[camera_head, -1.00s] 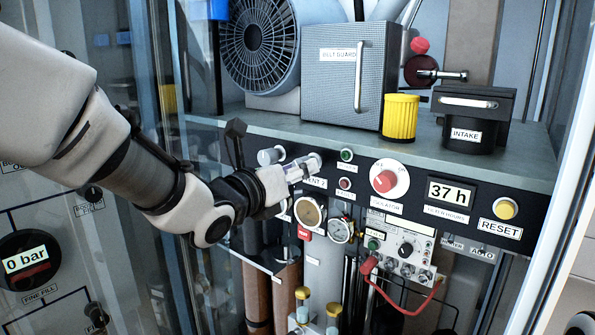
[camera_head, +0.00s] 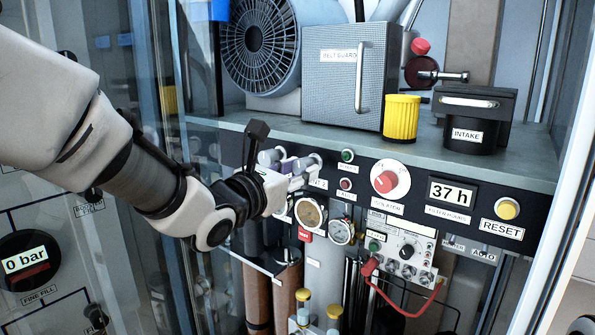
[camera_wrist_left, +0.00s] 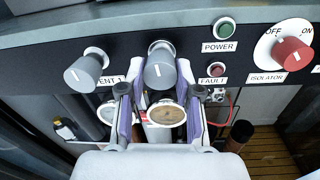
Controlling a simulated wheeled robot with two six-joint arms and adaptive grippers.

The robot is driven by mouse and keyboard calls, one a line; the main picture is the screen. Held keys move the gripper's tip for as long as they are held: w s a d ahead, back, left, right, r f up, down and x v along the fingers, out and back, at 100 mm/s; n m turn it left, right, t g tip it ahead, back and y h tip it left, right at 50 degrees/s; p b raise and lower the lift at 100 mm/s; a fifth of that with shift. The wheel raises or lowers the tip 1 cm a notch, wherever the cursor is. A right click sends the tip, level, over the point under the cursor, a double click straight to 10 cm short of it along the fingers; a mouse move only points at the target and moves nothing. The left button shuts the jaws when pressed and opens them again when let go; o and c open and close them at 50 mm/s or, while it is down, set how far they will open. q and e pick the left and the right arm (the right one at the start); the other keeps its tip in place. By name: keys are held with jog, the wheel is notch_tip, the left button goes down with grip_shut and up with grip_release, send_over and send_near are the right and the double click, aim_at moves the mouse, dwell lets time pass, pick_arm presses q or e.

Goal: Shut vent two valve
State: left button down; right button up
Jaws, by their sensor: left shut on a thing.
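The vent two valve is a grey round knob (camera_wrist_left: 160,68) with a white line on its face, in the middle of the dark panel in the left wrist view. The line points roughly upright, with a slight tilt. My left gripper (camera_wrist_left: 160,88) has its purple-padded fingers on both sides of this knob and is shut on it. In the head view my left gripper (camera_head: 298,172) reaches the panel from the left and covers part of the knob and its label. A matching vent one knob (camera_wrist_left: 85,74) stands just left of it. My right gripper is out of view.
Right of the valve are the green POWER lamp (camera_wrist_left: 224,29), the red FAULT lamp (camera_wrist_left: 217,70) and the red isolator knob (camera_wrist_left: 292,53). Round gauges (camera_head: 309,212) sit close below the gripper. A shelf (camera_head: 350,140) juts out above, with the belt guard (camera_head: 338,85) on it.

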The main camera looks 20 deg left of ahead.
pick_arm(q)
jog(key=shift+r, duration=0.2)
jog(key=c, duration=0.8)
grip_release()
jog(key=shift+w, duration=0.1)
jog(key=shift+f, duration=0.15)
